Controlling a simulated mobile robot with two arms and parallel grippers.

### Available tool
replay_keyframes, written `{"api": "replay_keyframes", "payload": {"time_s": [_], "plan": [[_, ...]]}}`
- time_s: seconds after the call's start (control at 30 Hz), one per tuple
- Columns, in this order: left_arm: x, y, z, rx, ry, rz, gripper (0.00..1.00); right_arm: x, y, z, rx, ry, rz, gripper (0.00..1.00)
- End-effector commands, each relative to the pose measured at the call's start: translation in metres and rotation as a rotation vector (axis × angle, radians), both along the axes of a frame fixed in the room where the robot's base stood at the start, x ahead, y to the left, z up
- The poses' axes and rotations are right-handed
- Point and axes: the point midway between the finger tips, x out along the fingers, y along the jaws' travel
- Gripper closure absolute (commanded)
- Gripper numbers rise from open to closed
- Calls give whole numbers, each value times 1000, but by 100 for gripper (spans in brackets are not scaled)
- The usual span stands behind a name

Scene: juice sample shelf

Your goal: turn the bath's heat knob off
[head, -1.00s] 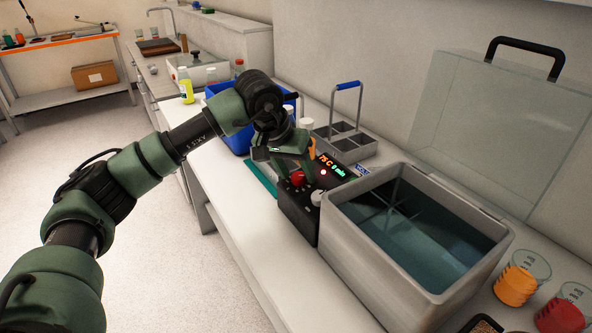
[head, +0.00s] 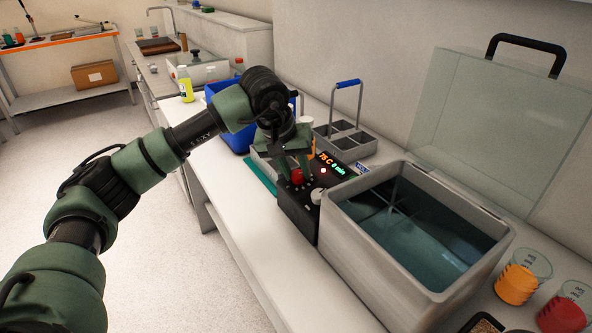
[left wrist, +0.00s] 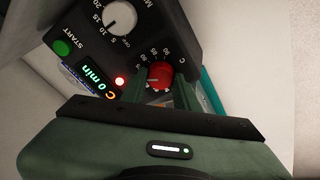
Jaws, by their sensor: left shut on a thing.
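The water bath (head: 340,222) is an open grey metal tank of water on the white bench. Its black control box (head: 297,208) is on the tank's left end, with a display reading 75 C and 0 min and a lit red lamp. The red heat knob (head: 297,175) is on the box and shows in the left wrist view (left wrist: 160,74) between the fingers. My left gripper (head: 293,168) is shut on the red knob. The white timer knob (head: 316,197) is beside it, also in the left wrist view (left wrist: 120,18). My right gripper is out of view.
A clear lid (head: 490,120) with a black handle stands behind the tank. A grey carrier (head: 345,142) with a blue handle and a blue bin (head: 238,138) are behind my gripper. Orange (head: 516,284) and red (head: 562,316) cups stand right of the tank.

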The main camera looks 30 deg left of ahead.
Motion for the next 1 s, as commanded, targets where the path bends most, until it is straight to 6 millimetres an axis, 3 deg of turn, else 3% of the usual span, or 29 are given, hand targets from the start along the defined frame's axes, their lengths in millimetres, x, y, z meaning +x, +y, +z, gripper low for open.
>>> {"api": "replay_keyframes", "payload": {"time_s": [1.0], "plan": [[1,0,2,-216,123,932,100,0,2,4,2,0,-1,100]]}}
